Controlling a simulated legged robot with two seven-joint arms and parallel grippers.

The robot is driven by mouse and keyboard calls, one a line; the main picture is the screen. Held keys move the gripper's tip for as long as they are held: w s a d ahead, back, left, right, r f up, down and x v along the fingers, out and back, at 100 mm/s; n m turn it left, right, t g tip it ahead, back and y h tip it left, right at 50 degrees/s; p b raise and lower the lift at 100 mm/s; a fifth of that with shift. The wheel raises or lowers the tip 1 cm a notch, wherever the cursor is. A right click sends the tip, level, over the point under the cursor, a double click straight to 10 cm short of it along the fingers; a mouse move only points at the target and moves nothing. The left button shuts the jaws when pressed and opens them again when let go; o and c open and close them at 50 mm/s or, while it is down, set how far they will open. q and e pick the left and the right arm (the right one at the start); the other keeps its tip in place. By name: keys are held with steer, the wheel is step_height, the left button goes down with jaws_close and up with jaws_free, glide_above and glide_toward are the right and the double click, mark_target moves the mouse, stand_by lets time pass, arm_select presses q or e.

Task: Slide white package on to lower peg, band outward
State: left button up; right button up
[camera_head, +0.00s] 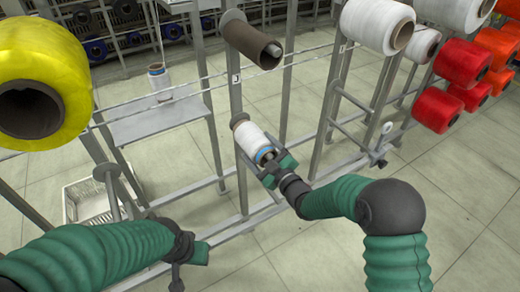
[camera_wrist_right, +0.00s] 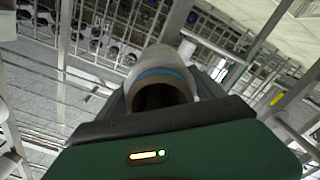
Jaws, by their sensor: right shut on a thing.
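The white package (camera_head: 252,139) is in front of the post in the head view, tilted, with its blue band at the end towards my right gripper (camera_head: 268,164). The right gripper is shut on this near end. The package's far end is close to the round brown-grey disc (camera_head: 239,119) at the lower peg's place on the post. The peg is hidden, and I cannot tell whether the package is around it. In the right wrist view the package (camera_wrist_right: 162,68) shows its blue band and dark core opening between the fingers. My left gripper (camera_head: 183,258) is low at left, apart from it, its jaws unclear.
A brown tube (camera_head: 252,44) sits on the upper peg above. Another white package with a blue band (camera_head: 159,82) stands on a grey shelf (camera_head: 150,122). A yellow package (camera_head: 40,80) hangs at left, and white and red packages (camera_head: 463,62) at right. A white crate (camera_head: 88,200) is on the floor.

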steer(key=o, duration=1.6)
steer(key=p+v, duration=0.3)
steer(key=v, duration=1.3)
steer(key=shift+s+d, duration=0.25)
steer(key=shift+s, duration=0.1)
